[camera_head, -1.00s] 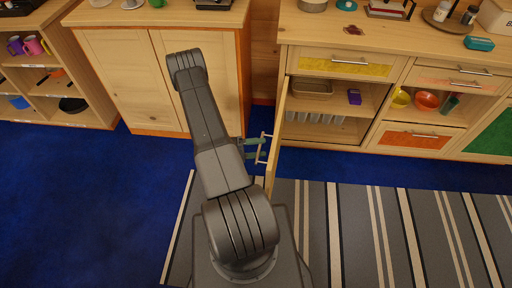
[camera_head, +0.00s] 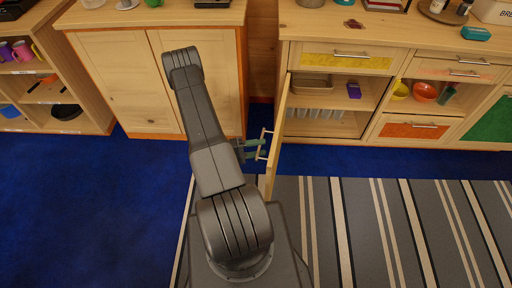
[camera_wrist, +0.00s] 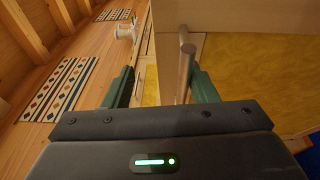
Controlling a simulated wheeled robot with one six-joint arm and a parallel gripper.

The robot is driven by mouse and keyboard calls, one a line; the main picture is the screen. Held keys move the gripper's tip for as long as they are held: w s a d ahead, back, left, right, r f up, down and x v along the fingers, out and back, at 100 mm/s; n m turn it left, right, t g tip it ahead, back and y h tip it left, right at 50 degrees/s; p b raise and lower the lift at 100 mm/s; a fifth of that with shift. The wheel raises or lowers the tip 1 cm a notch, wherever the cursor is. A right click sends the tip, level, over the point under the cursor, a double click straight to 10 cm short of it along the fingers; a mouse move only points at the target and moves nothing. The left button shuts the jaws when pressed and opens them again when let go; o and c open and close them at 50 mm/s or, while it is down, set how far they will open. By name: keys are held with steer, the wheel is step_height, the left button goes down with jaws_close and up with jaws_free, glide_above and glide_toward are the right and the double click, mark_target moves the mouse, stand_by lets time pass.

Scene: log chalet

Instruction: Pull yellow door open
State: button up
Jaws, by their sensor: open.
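The yellow door (camera_head: 277,140) stands swung out from the cabinet and shows nearly edge-on in the head view. Its yellow panel (camera_wrist: 255,75) fills the right of the wrist view. The door's bar handle (camera_wrist: 186,65) lies between my gripper's green fingers, close to the right finger and well apart from the left one. My gripper (camera_wrist: 162,72) is open around the handle. In the head view, my gripper (camera_head: 252,149) is at the left side of the door, partly hidden behind my arm.
The opened compartment shows a tray (camera_head: 312,84), a purple box (camera_head: 354,90) and several glasses. A closed wooden cabinet (camera_head: 115,80) stands to the left of the door. A striped rug (camera_head: 390,230) and blue carpet (camera_head: 70,210) are clear floor.

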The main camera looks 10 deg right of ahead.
steer(key=shift+s+a+r, duration=0.1)
steer(key=shift+a+r, duration=0.05)
steer(key=shift+a, duration=0.15)
steer(key=shift+c, duration=0.2)
steer(key=shift+b, duration=0.5)
